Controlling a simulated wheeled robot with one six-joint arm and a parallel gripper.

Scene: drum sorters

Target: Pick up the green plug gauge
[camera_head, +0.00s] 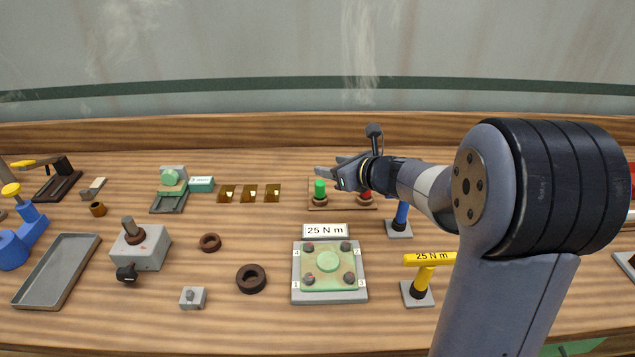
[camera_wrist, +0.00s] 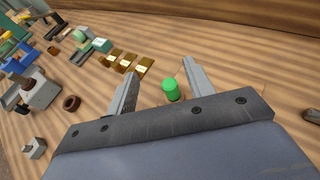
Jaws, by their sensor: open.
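The green plug gauge (camera_head: 320,188) stands upright in a brown ring holder on a small wooden base (camera_head: 342,207) at the back middle of the bench. A red gauge (camera_head: 365,194) stands beside it to the right, partly behind my arm in the head view. My gripper (camera_head: 330,171) is open, its fingers just above and behind the green gauge in the head view. In the wrist view the green gauge (camera_wrist: 171,90) shows between the two spread fingers of my gripper (camera_wrist: 158,75), nearer the right finger. I see no contact with it. The red gauge is hidden in the wrist view.
Three brass-coloured plates (camera_head: 249,193) lie left of the gauge base. A blue-handled tool (camera_head: 400,219) and a yellow 25 N m tool (camera_head: 425,273) stand to the right. A green four-bolt plate (camera_head: 329,269) lies in front. Bench between them is clear.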

